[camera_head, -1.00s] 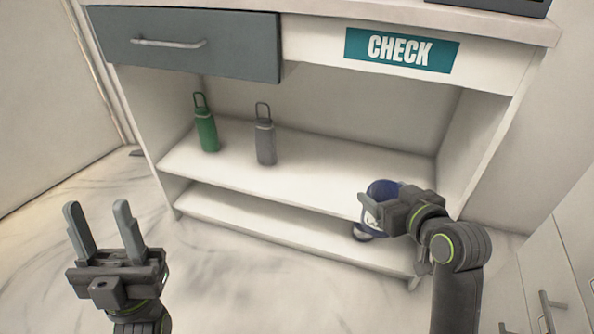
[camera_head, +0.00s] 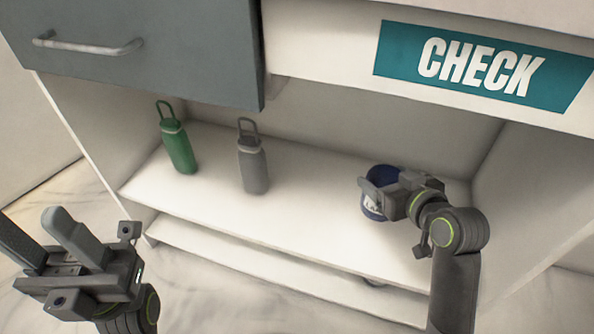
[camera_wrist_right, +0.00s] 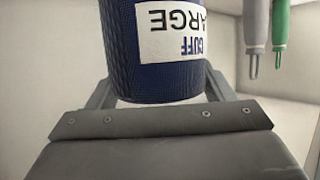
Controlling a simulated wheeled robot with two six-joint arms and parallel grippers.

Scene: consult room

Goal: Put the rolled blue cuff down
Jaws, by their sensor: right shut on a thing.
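The rolled blue cuff (camera_head: 372,207) is dark blue with a white label, and is partly hidden by my right gripper (camera_head: 378,190). The gripper is shut on it, at the right part of the upper shelf (camera_head: 300,215). In the right wrist view the cuff (camera_wrist_right: 155,75) stands between the fingers, its label reading upside down. I cannot tell whether its base touches the shelf. My left gripper (camera_head: 45,240) is open and empty at the lower left, in front of the shelf unit.
A green bottle (camera_head: 178,145) and a grey bottle (camera_head: 252,165) stand on the shelf to the left. A drawer (camera_head: 130,50) and a panel with a CHECK sign (camera_head: 480,65) overhang the shelf. Shelf between grey bottle and cuff is clear.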

